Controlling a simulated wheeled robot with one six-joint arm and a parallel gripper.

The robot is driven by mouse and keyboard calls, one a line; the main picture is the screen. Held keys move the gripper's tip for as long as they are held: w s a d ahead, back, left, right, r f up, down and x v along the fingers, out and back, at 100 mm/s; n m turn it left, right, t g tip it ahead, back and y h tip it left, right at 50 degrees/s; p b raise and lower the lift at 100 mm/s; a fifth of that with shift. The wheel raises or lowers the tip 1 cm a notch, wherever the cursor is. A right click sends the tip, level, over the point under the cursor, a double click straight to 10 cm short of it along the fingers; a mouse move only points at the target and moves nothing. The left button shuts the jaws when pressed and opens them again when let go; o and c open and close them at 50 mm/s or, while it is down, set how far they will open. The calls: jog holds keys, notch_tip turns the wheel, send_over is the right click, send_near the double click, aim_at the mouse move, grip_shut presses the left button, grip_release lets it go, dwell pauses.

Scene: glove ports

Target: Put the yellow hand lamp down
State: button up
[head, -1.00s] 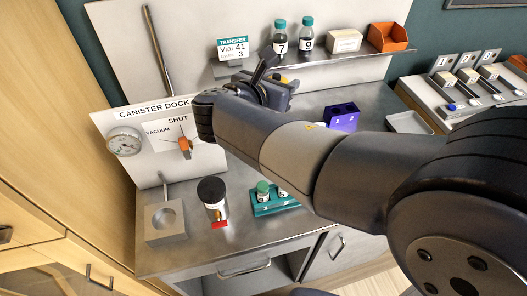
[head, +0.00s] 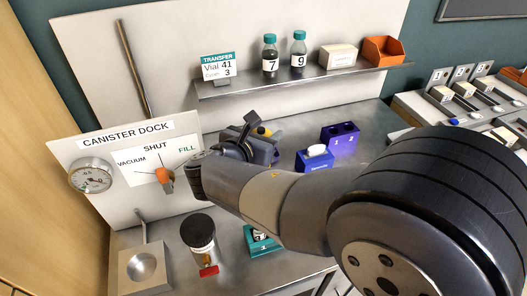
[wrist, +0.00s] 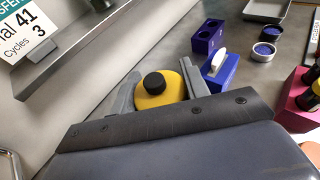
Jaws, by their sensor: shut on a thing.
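The yellow hand lamp (wrist: 158,98) has a black round cap and sits between the two grey fingers of my gripper (wrist: 160,92) in the wrist view. My gripper is shut on it. In the head view my gripper (head: 250,143) is over the steel bench (head: 300,125), in front of the back shelf, and only a small yellow bit of the lamp (head: 263,131) shows. My arm hides the lamp's lower part and I cannot tell whether it touches the bench.
A blue block (head: 315,158) with a white top and a purple two-hole block (head: 341,136) stand right of my gripper. The canister dock panel (head: 120,165) is left. A black-capped canister (head: 200,245) and teal rack (head: 258,242) are in front. Vials stand on the shelf (head: 300,82).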

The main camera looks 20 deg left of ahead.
jog(key=shift+f, duration=2.1)
jog(key=shift+f+b, duration=0.2)
jog(key=shift+b, duration=0.1)
jog(key=o, duration=1.4)
jog(key=shift+r, duration=0.1)
jog(key=shift+c, duration=0.2)
jog(key=shift+r, duration=0.2)
jog(key=v, duration=1.2)
jog(key=shift+b, duration=0.3)
